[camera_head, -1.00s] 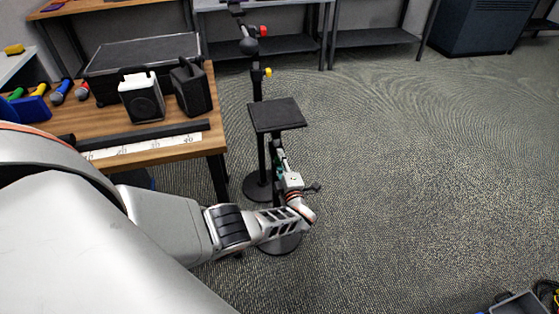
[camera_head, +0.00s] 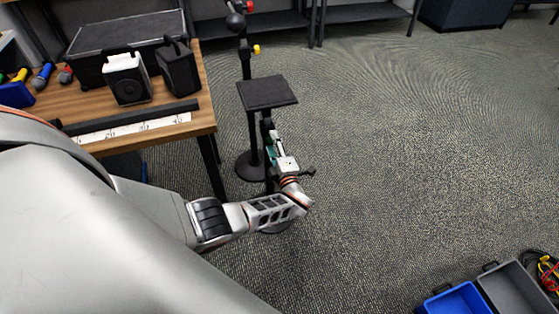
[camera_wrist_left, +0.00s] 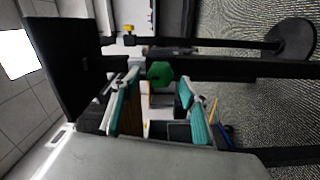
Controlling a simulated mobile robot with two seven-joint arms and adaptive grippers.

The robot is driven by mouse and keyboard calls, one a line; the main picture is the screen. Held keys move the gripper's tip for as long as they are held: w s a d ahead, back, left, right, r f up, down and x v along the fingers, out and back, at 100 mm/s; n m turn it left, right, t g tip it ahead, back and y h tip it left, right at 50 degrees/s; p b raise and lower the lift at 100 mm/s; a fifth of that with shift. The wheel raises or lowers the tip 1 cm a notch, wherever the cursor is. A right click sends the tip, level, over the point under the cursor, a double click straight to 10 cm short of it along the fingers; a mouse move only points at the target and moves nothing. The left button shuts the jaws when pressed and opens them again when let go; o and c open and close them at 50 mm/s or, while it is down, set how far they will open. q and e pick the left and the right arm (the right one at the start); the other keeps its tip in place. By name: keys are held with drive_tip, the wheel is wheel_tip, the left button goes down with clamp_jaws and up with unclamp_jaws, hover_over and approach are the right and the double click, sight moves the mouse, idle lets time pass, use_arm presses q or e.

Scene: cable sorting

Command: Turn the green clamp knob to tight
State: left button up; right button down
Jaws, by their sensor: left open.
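The green clamp knob (camera_wrist_left: 160,74) shows in the left wrist view, on a dark horizontal post. It lies close to the fingertips of my left gripper (camera_wrist_left: 158,90), between the lines of the two teal-padded fingers. The fingers are open, one on each side, and I see no grip on the knob. In the head view my left gripper (camera_head: 274,150) is just below the black square plate (camera_head: 267,93) of a stand. The knob is hidden there. My right gripper is not in view.
A yellow knob (camera_head: 256,50) and a red knob (camera_head: 251,6) sit on a stand farther back. A wooden table (camera_head: 203,115) with black and white speakers is at left. A blue bin (camera_head: 455,302) and grey bin (camera_head: 515,290) are at lower right.

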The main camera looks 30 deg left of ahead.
use_arm(q)
drive_tip(key=v, duration=0.9)
drive_tip(key=shift+f, duration=0.1)
drive_tip(key=s+a+f+n+g+h, duration=0.1)
drive_tip(key=s+f+n+g+h, duration=0.15)
drive_tip(key=s+n, duration=0.65)
drive_tip(key=s+a+f+n+g+h, duration=0.1)
drive_tip(key=s+f+n+g+h, duration=0.15)
drive_tip(key=s+n, duration=0.65)
drive_tip(key=s+r+n+h, duration=0.4)
drive_tip(key=s+r+n, duration=0.75)
drive_tip(key=n, duration=0.95)
drive_tip(key=w+d+f+n+t+h+p, duration=0.1)
drive_tip(key=d+f+t+h+p, duration=0.1)
drive_tip(key=d, duration=0.6)
drive_tip(key=w+d+f+n+t+h+p, duration=0.1)
drive_tip(key=d+f+h+p, duration=0.1)
drive_tip(key=d+f+h, duration=0.3)
drive_tip(key=d, duration=0.3)
drive_tip(key=shift+f+n+t+p, duration=0.25)
drive_tip(key=shift+n+t+p, duration=0.15)
